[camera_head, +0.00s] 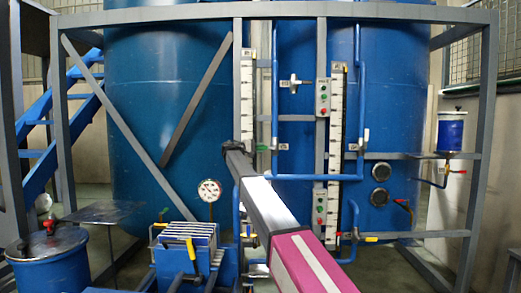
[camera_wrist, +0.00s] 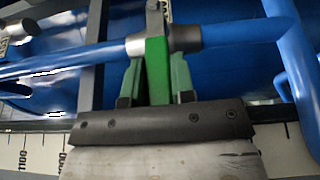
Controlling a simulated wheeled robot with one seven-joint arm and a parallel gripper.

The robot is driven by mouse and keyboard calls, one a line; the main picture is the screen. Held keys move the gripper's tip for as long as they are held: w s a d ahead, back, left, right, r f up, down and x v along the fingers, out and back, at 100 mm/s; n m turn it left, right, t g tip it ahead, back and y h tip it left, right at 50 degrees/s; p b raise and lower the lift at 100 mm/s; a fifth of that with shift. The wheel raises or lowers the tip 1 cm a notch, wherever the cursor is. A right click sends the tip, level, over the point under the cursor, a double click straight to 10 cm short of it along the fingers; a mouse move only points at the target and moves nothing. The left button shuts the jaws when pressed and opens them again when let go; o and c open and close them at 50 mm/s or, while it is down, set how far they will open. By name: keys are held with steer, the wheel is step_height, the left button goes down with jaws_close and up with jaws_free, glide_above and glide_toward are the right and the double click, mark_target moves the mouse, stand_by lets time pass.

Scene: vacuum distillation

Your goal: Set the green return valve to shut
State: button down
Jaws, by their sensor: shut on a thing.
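The green valve handle (camera_wrist: 157,72) shows in the wrist view, with its grey metal valve body (camera_wrist: 184,39) on a blue pipe (camera_wrist: 245,32). The handle stands across the pipe, roughly at a right angle to it. My gripper (camera_wrist: 157,78) is shut on the handle, one green finger on each side. In the head view my arm reaches up to the gauge frame, and a small green patch (camera_head: 263,148) shows just right of my dark wrist. My wrist hides part of this area, and the fingers cannot be made out there.
Large blue tanks (camera_head: 165,110) stand behind a grey frame (camera_head: 483,130). White scale strips (camera_head: 335,125), switch boxes (camera_head: 322,97) and blue pipes surround my arm closely. A pressure gauge (camera_head: 209,190) and a blue lidded vessel (camera_head: 50,262) are at lower left.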

steer(key=shift+f, duration=0.1)
steer(key=c, duration=1)
jaws_free()
steer(key=shift+o, duration=0.2)
steer(key=shift+a, duration=0.15)
steer(key=v, duration=1)
steer(key=shift+a, duration=0.3)
steer(key=shift+s, duration=0.15)
